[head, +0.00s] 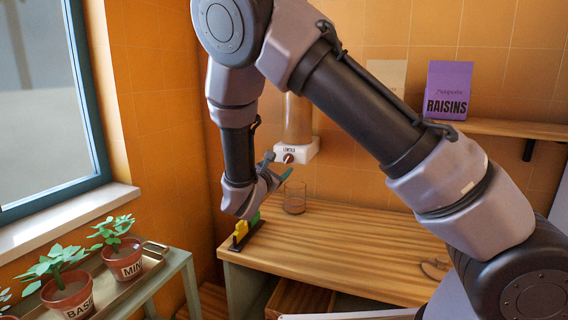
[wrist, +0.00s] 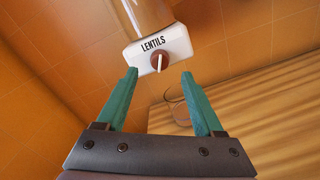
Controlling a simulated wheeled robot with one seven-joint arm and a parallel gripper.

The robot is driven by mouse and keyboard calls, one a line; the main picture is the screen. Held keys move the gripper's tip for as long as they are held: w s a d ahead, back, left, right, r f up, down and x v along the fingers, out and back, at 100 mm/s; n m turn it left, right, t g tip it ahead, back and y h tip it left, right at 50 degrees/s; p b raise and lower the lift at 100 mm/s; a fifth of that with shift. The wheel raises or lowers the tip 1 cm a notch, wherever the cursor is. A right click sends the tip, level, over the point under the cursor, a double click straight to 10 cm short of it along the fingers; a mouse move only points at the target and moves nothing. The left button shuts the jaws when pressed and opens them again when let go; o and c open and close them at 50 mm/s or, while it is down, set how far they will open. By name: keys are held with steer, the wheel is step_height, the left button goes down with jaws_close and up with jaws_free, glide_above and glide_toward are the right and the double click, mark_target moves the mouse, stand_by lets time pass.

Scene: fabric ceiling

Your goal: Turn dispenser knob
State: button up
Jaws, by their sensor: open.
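The lentils dispenser (head: 298,150) is on the orange tiled wall, a clear tube (head: 297,118) above a white base marked LENTILS. Its round brown knob (wrist: 159,62) has a pale pointer, which stands close to upright in the tilted wrist view. My gripper (wrist: 160,82) is open and empty, with its two green fingers pointing toward the dispenser. In the wrist view the knob appears between the fingertips, beyond them, and I see no contact. In the head view my gripper (head: 279,165) is just left of and below the knob.
A clear glass (head: 295,198) stands on the wooden counter (head: 330,245) below the dispenser. A yellow and green item (head: 243,232) is at the counter's left edge. A shelf (head: 515,129) holds a purple raisins packet (head: 448,90). Potted herbs (head: 123,262) stand at left.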

mark_target(286, 160)
steer(key=v, duration=0.4)
steer(key=shift+s+a, duration=0.15)
steer(key=shift+s, duration=0.25)
stand_by(1.8)
steer(key=x, duration=1.1)
steer(key=shift+a, duration=0.1)
steer(key=shift+s, duration=0.1)
jaws_close()
